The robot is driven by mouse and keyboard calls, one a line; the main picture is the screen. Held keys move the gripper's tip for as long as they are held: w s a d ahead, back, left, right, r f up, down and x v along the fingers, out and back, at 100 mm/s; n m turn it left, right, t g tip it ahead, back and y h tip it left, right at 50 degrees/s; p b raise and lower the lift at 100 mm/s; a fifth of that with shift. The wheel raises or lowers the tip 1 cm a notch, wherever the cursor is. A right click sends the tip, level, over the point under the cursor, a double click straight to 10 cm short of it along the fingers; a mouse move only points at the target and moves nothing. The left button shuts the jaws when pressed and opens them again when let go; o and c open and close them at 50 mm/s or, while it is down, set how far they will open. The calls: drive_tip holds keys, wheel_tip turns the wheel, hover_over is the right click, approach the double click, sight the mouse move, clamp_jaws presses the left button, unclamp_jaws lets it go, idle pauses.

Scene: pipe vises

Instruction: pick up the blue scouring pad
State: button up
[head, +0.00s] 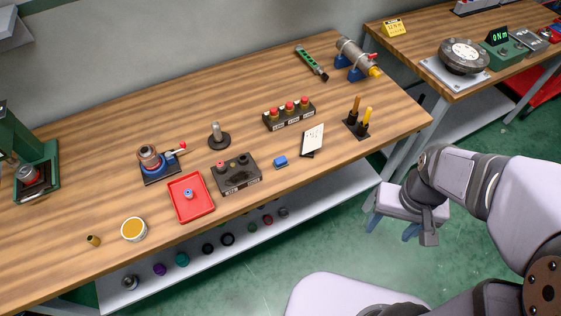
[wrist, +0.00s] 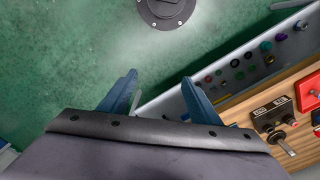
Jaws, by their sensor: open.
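The blue scouring pad (head: 281,161) is a small blue block lying on the wooden workbench (head: 90,190), near its front edge in the head view. It sits between a dark block with round tops (head: 236,174) and a white card on a dark base (head: 313,138). My gripper (head: 391,229) is off the bench's front right, over the green floor, well to the right of the pad. Its blue fingers are spread and empty, as the wrist view also shows (wrist: 160,79). I cannot make out the pad clearly in the wrist view.
A red tray (head: 171,195) stands left of the dark block. Behind the pad is a block with red buttons (head: 289,114); a dark holder with yellow-handled tools (head: 357,126) stands to the right. A grey lower shelf (head: 328,208) holds several small rings.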

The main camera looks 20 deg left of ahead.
drive_tip(key=w+a+n+b, duration=0.1)
drive_tip(key=w+a+n, duration=0.1)
drive_tip(key=w+a, duration=0.45)
drive_tip(key=n+b, duration=0.3)
drive_tip(key=n, duration=0.4)
hover_over(282, 162)
drive_tip(key=f, duration=0.7)
drive_tip(key=shift+s+f, duration=0.25)
drive_tip(key=shift+d+f+p, duration=0.1)
drive_tip(key=shift+f+p, duration=1)
drive_tip(key=shift+f, duration=0.5)
drive_tip(key=shift+w+f+p, duration=0.2)
drive_tip(key=shift+f+p, duration=0.7)
drive_tip(key=shift+f, duration=1.15)
drive_tip(key=shift+c, duration=0.3)
drive_tip(key=c, duration=1.1)
